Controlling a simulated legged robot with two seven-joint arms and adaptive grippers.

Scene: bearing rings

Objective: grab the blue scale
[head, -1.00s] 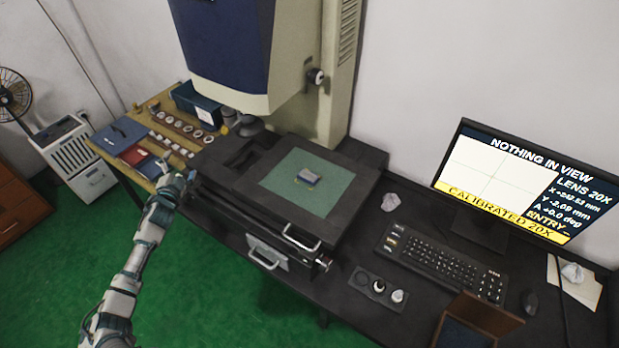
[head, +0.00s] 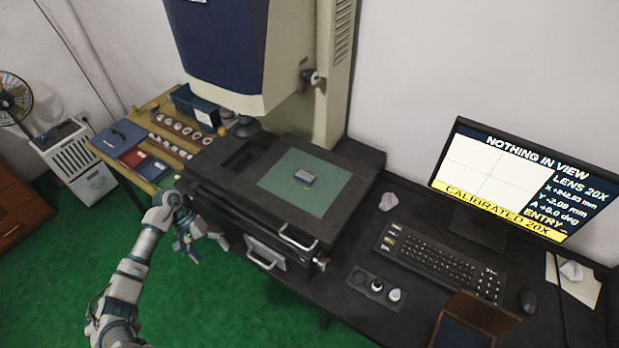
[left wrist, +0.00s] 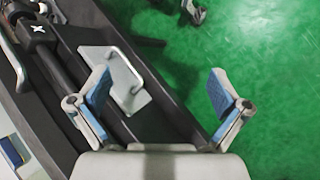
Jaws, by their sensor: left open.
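A small grey-blue block (head: 306,179) lies on the green plate (head: 330,200) of the machine's stage. It may be the blue scale, but I cannot tell for sure. A small dark blue case (head: 151,168) and a larger blue folder (head: 118,134) lie on the wooden table, with a red case (head: 133,157) between them. My left gripper (head: 204,246) is open and empty, low in front of the stage's left front corner, apart from all of these. In the left wrist view my gripper (left wrist: 158,88) has its blue-padded fingers spread above the green floor and a metal handle plate.
The black stage (head: 225,204) with front handles (head: 298,238) stands close to my left gripper. Several rings (head: 178,127) and a blue bin (head: 195,106) are on the wooden table (head: 165,104). A keyboard (head: 440,262), monitor (head: 505,180) and open brown box (head: 475,320) stand to the right.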

